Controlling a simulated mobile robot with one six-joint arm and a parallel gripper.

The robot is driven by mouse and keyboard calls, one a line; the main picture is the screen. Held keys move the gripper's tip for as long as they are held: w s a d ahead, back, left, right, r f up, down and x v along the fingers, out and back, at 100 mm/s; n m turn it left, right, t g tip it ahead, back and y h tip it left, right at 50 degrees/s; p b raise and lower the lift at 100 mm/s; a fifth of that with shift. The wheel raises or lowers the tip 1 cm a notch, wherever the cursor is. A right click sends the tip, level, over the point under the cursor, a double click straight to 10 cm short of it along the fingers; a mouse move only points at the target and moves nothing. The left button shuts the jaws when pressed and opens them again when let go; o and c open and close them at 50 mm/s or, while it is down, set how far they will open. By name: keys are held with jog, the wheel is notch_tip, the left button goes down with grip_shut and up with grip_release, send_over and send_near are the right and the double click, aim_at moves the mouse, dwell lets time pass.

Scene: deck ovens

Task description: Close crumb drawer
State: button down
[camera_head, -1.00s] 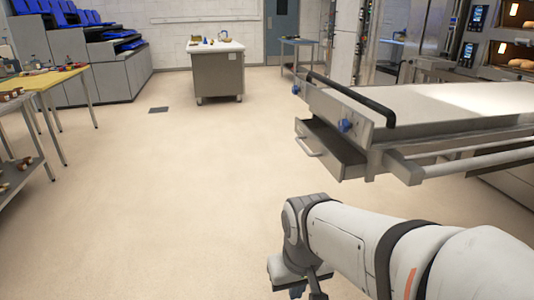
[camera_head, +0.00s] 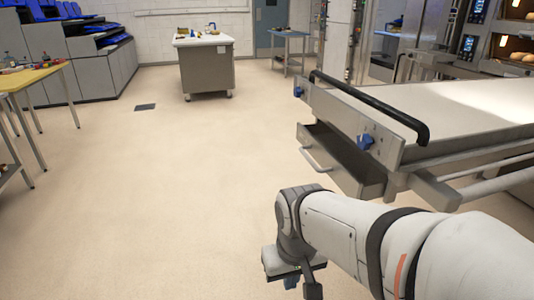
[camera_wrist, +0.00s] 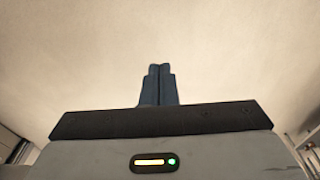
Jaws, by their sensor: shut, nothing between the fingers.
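The crumb drawer (camera_head: 332,165) is a grey metal drawer under the loader table at the right in the head view. It is pulled out, with its open top showing and a pale bar handle (camera_head: 315,160) on its front. My gripper (camera_head: 291,283) hangs low, in front of and below the drawer, apart from it; its fingertips are partly hidden or cut off in the head view. In the wrist view my gripper (camera_wrist: 158,70) shows its two dark fingers together with nothing between them, over bare floor. The drawer does not show clearly in the wrist view.
The loader table (camera_head: 450,105) has a black rail (camera_head: 370,100) and a blue knob (camera_head: 365,142) above the drawer. A wheeled cabinet (camera_head: 207,75) stands at the back. A yellow-topped table (camera_head: 30,78) is at the left. The floor between is clear.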

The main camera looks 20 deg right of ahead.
jog(key=shift+w+r, duration=0.1)
jog(key=shift+w, duration=0.05)
jog(key=n+g+h+p, duration=0.1)
jog(key=n+h+p, duration=1.7)
jog(key=p, duration=0.4)
send_near(346, 184)
jog(key=d+p, duration=0.3)
jog(key=d, duration=0.3)
jog(key=shift+d, duration=0.4)
jog(key=shift+w, duration=0.1)
